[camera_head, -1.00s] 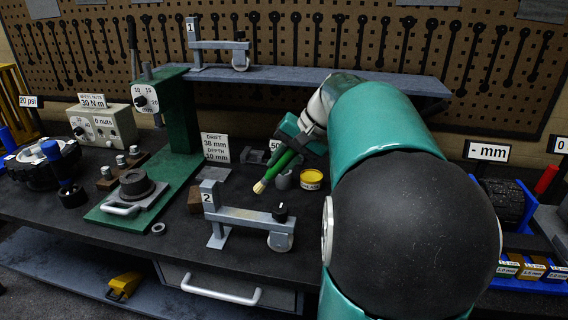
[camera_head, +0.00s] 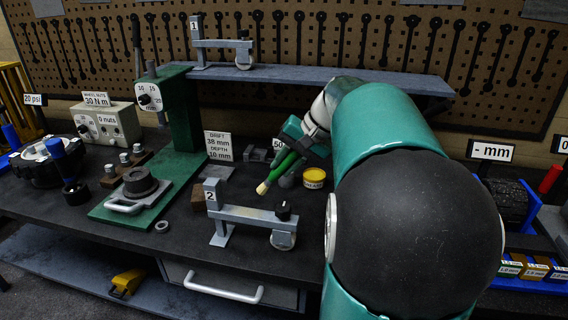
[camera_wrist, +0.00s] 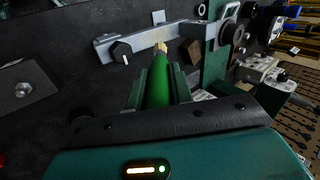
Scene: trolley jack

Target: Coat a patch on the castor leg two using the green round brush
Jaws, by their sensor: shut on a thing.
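The green round brush (camera_head: 277,172) has a green handle and pale bristles pointing down and left. My gripper (camera_head: 293,157) is shut on its handle and holds it above the bench. In the wrist view the green brush (camera_wrist: 158,86) runs forward between the fingers of my gripper (camera_wrist: 160,95). Castor leg two (camera_head: 248,214), a grey bar with a "2" plate, a black knob and a wheel, stands on the bench in front of the brush. It also shows in the wrist view (camera_wrist: 143,41). The bristle tip appears apart from the leg in the head view.
A yellow-lidded tin (camera_head: 314,177) stands right of the brush. Castor leg one (camera_head: 222,43) sits on the shelf (camera_head: 330,80). A green press (camera_head: 178,115) and a drift sign (camera_head: 219,146) stand to the left. A brown block (camera_head: 199,198) is beside leg two.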

